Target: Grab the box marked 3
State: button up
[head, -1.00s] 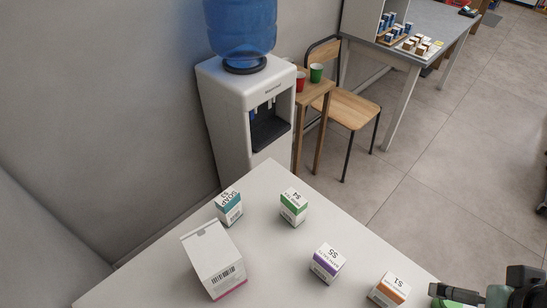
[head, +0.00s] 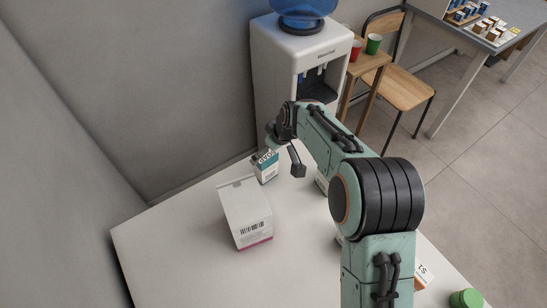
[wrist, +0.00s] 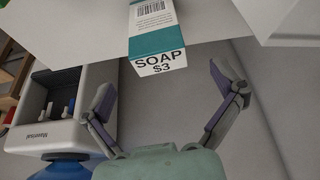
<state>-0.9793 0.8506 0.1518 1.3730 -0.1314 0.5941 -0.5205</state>
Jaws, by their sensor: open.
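The box marked 3 is a small white and teal carton reading "SOAP $3" (wrist: 158,62). It stands at the table's far edge in the head view (head: 265,167). My gripper (wrist: 163,85) is open and empty there, with a finger on each side of the box's line. In the head view my gripper (head: 284,160) is at the box, partly overlapping its right side. I cannot tell whether a finger touches it.
A large white box with a barcode (head: 246,214) stands close to the soap box on the white table (head: 170,250). My arm hides most of the other small boxes; an orange-marked one (head: 422,275) shows partly. A water dispenser (head: 290,62) stands behind the table.

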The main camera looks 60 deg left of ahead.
aim_at(267, 156)
jog(key=x, duration=0.5)
jog(key=shift+f, duration=0.15)
jog(key=shift+d, duration=0.1)
jog(key=c, duration=1.3)
